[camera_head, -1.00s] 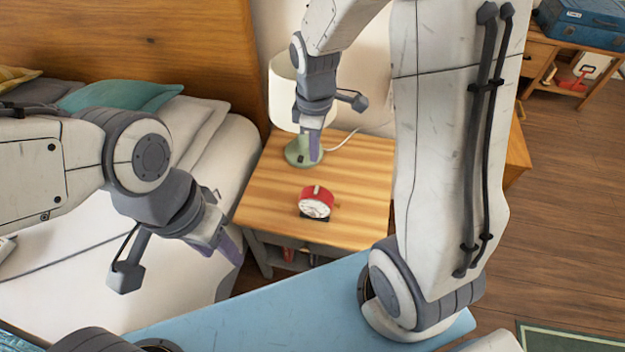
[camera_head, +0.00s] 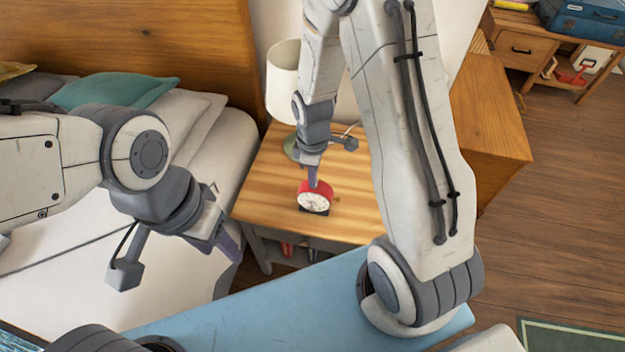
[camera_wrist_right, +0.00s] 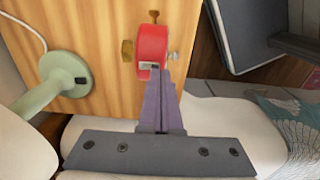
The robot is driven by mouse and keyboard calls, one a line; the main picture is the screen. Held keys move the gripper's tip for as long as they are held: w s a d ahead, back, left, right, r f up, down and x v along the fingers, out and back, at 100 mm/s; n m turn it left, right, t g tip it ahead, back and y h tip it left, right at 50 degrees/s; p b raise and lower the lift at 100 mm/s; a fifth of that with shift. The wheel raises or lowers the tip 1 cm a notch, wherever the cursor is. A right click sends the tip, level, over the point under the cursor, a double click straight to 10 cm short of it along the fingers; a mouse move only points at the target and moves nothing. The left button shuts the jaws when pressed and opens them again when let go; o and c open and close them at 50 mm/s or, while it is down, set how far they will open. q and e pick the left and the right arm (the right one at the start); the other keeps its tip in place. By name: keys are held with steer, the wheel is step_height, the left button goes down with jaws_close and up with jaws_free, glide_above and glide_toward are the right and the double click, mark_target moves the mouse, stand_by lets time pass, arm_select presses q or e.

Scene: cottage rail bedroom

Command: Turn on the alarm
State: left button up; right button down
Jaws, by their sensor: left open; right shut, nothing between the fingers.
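The alarm clock (camera_head: 314,198) is red with a white face and stands on the wooden nightstand (camera_head: 350,213). In the right wrist view the clock (camera_wrist_right: 152,44) shows from above. My right gripper (camera_head: 312,180) is shut and empty, pointing down at the top of the clock. In the right wrist view its fingertips (camera_wrist_right: 157,75) overlap the clock's edge; they look touching or very near, and I cannot tell which. My left gripper (camera_head: 230,240) is open and empty over the side of the bed, left of the nightstand.
A lamp with a white shade (camera_head: 283,82) and green base stands behind the clock, its base (camera_wrist_right: 62,80) left in the right wrist view. The bed (camera_head: 60,255) with pillows is at left. A wooden cabinet (camera_head: 490,125) stands at right.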

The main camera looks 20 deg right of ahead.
steer(key=shift+f, duration=0.5)
steer(key=shift+a+f, duration=0.1)
steer(key=shift+f, duration=0.15)
steer(key=shift+s+r, duration=0.1)
